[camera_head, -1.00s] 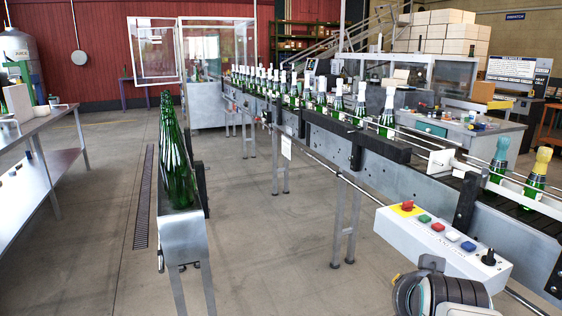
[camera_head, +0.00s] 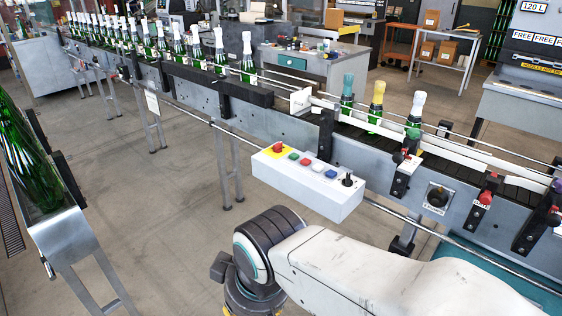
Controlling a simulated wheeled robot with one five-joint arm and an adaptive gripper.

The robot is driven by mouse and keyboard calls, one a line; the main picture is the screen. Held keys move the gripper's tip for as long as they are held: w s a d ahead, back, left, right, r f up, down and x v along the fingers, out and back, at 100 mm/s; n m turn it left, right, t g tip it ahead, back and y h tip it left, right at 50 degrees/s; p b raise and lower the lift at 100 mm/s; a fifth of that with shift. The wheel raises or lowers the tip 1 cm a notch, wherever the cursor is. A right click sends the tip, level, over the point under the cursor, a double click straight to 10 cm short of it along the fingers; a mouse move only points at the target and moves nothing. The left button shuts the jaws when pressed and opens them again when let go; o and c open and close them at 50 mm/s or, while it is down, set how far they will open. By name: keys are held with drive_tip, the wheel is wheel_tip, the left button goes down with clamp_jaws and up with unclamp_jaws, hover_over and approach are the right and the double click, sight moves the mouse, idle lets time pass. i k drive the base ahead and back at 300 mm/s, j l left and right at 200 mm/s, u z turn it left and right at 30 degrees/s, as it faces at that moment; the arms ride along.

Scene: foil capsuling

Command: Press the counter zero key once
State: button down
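A white control box (camera_head: 315,195) is fixed at the front of the conveyor, in the middle of the view. From left to right its top carries a red mushroom button (camera_head: 278,147) on a yellow plate, a green key (camera_head: 293,157), a red key (camera_head: 305,162), a white key (camera_head: 318,167), a blue key (camera_head: 330,174) and a black knob (camera_head: 347,180). Its labels are too small to read, so I cannot tell which is the counter zero key. My arm shows at the bottom, in front of and below the box. My gripper's fingers are not visible.
The conveyor (camera_head: 285,130) runs from back left to front right with foil-topped bottles. Red, black and green knobs on brackets stand right of the box, beside a round black knob (camera_head: 438,197). A steel chute (camera_head: 65,235) with green bottles stands left. Floor between is clear.

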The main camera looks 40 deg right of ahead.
sight(331, 174)
drive_tip(key=z, duration=1.35)
